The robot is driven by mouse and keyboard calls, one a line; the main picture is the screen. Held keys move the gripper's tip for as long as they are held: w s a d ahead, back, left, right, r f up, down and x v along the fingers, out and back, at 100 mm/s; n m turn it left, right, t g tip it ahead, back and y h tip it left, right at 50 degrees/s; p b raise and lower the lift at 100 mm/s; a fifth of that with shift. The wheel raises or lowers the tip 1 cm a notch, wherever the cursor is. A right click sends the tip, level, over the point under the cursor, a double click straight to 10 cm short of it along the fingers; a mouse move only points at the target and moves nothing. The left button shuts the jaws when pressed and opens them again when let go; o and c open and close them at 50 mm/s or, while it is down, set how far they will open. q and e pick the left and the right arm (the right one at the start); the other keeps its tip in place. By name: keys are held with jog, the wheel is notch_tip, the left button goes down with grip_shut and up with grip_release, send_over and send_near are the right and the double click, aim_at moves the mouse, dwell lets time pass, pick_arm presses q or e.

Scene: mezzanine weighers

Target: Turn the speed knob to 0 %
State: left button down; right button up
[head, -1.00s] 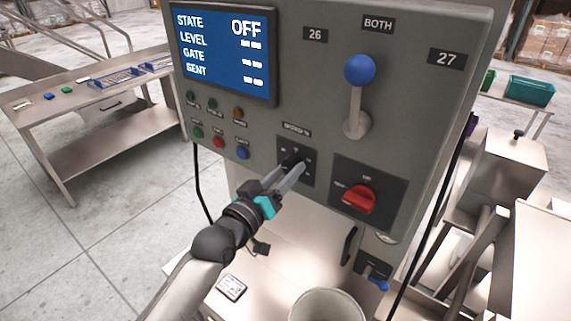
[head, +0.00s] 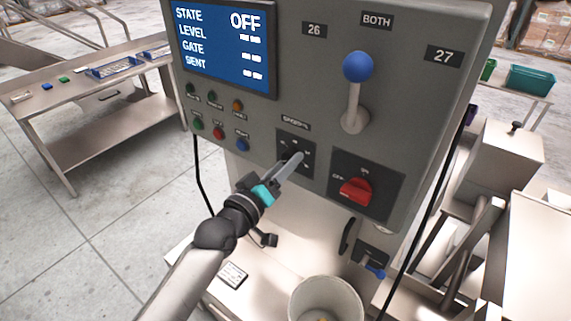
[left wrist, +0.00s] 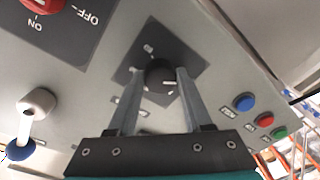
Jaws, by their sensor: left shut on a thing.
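The speed knob (left wrist: 160,77) is a round black knob on a dark square plate (left wrist: 193,47) in the control panel. In the left wrist view it sits between the two fingers of my left gripper (left wrist: 161,72), which is shut on it. A white line on the knob points to the right in that view. In the head view my left gripper (head: 295,158) reaches the speed plate (head: 311,149) and its fingers mostly hide the knob. The scale marks are too small to read. My right gripper is not in view.
Beside the knob are a red rotary switch (head: 356,191), a blue-balled lever (head: 357,68) and several coloured buttons (head: 218,132). The screen (head: 222,47) reads OFF. A white bucket (head: 326,298) stands below the panel. A steel table (head: 90,85) is at the left.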

pick_arm(q)
jog(key=shift+c, duration=1.6)
grip_release()
jog(key=b+v, duration=0.2)
jog(key=v, duration=1.3)
